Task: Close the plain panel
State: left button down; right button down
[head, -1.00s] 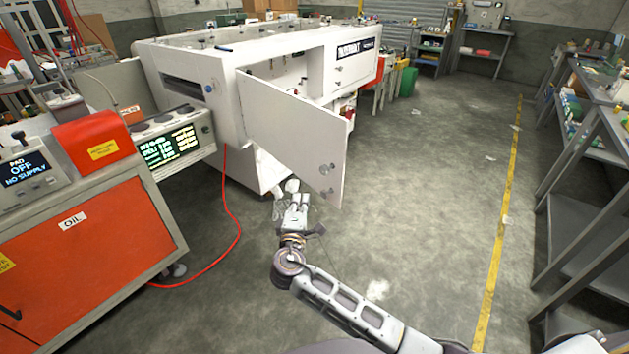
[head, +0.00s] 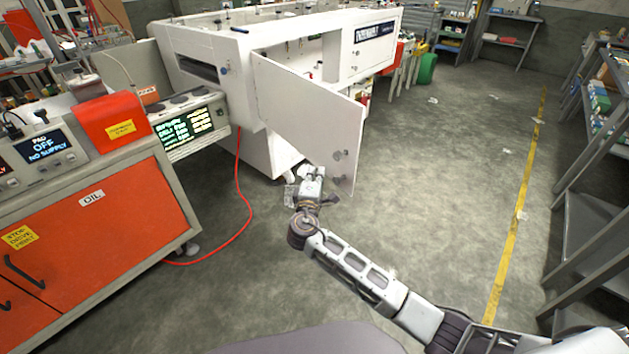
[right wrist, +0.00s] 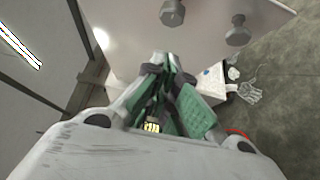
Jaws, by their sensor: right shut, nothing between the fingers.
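The plain panel (head: 303,110) is a flat white door on the white machine, standing open and swung out toward me. Two round knobs sit near its free lower right corner. My right gripper (head: 313,174) is shut and empty at the panel's lower edge, left of the knobs; I cannot tell whether it touches. In the right wrist view the shut green-padded fingers (right wrist: 167,62) point toward the panel (right wrist: 200,48), whose knobs show at the top. My left gripper is not in view.
The white machine (head: 210,45) has an open bay behind the panel. An orange cabinet (head: 100,235) and a red hose (head: 240,190) lie to the left. A shelf (head: 590,240) stands at the right. The floor between panel and yellow line is clear. A pale hand-shaped thing (right wrist: 245,90) shows in the wrist view.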

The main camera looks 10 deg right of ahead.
jog(key=w+d, duration=0.5)
jog(key=shift+w, duration=0.25)
jog(key=shift+d, duration=0.15)
dwell(0.4)
